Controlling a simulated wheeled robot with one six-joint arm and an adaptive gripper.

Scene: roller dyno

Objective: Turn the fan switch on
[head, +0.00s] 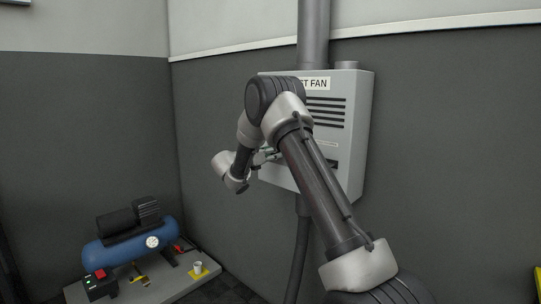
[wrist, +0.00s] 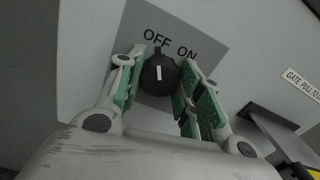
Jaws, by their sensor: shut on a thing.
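The fan switch is a round black knob (wrist: 158,78) with a white pointer mark, on a grey plate lettered OFF and ON in the wrist view. Its pointer points up in the picture, toward OFF. My gripper (wrist: 160,72) has its green-padded fingers on either side of the knob and is shut on it. My arm hides the knob and part of the box there.
A pipe (head: 314,35) rises from the box.

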